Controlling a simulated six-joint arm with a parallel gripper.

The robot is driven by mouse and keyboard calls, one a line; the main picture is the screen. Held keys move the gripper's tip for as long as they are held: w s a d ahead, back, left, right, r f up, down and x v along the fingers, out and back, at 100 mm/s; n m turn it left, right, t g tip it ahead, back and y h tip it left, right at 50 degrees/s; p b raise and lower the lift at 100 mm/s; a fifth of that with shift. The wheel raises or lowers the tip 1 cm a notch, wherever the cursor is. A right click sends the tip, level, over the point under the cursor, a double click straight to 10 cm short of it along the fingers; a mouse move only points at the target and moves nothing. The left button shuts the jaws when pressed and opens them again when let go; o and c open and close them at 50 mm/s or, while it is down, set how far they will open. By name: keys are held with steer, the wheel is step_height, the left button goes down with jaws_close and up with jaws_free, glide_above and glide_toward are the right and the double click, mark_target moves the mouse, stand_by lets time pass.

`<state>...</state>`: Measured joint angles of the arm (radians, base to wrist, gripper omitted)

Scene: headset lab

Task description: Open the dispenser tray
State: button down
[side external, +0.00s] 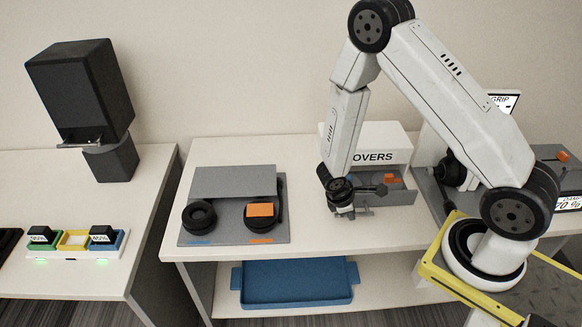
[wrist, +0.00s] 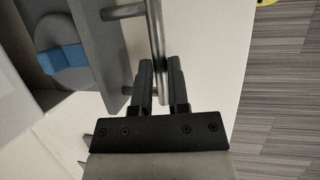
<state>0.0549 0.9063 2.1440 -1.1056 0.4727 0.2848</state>
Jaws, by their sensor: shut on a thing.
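The dispenser is a white box (side external: 382,137) whose visible lettering reads "OVERS", on the middle table. Its grey tray (side external: 402,197) stands out from the front, with an orange-tabbed piece (side external: 391,178) inside. In the wrist view the grey tray (wrist: 112,62) is at the left and holds a round grey piece with a blue tab (wrist: 63,58). A metal bar handle (wrist: 156,38) stands off the tray's front. My gripper (wrist: 160,68) is shut on this handle, one finger on each side. In the side view my gripper (side external: 346,210) is at the tray's front, partly hiding it.
A grey board with a headset (side external: 230,208) lies left of the tray. A blue bin (side external: 297,285) sits on the shelf below. A left table holds a black device (side external: 82,90) and coloured slots (side external: 73,240). Free floor (wrist: 285,100) shows beyond the table edge.

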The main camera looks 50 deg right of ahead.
steer(key=shift+s+a, duration=0.95)
steer(key=shift+a, duration=0.1)
steer(key=c, duration=0.6)
jaws_free()
steer(key=shift+r, duration=0.2)
steer(key=v, duration=0.7)
steer(key=shift+r, duration=0.15)
steer(key=shift+a, duration=0.15)
steer(key=shift+r, duration=0.15)
